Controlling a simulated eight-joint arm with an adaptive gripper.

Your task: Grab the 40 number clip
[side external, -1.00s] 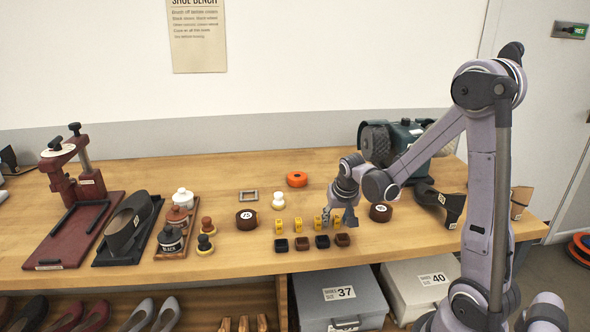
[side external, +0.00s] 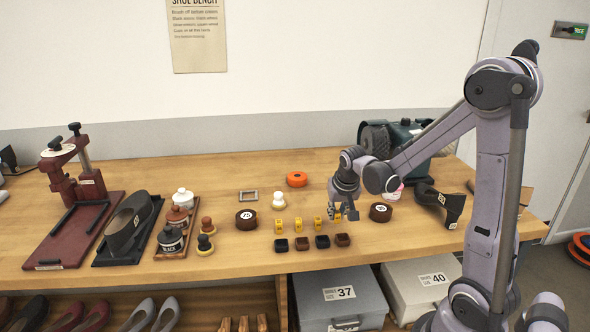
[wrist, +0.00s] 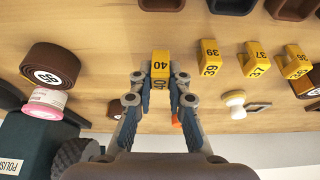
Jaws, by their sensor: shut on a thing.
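The yellow number 40 clip (wrist: 160,65) is between the fingertips of my gripper (wrist: 160,82) in the wrist view, its printed 40 facing the camera. My gripper is shut on it. In the side external view my gripper (side external: 346,208) is low over the bench at the right end of the clip row, partly hiding the 40 clip. The yellow 39 clip (wrist: 210,58), 37 clip (wrist: 253,60) and 36 clip (wrist: 292,62) stand in a row beside it, apart from my gripper.
Small dark trays (side external: 322,241) line the front of the clips. A brown roll (side external: 380,212) is close to the right of my gripper, with a pink-and-white tin (wrist: 46,103) near it. A dark green machine (side external: 405,137) stands behind.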

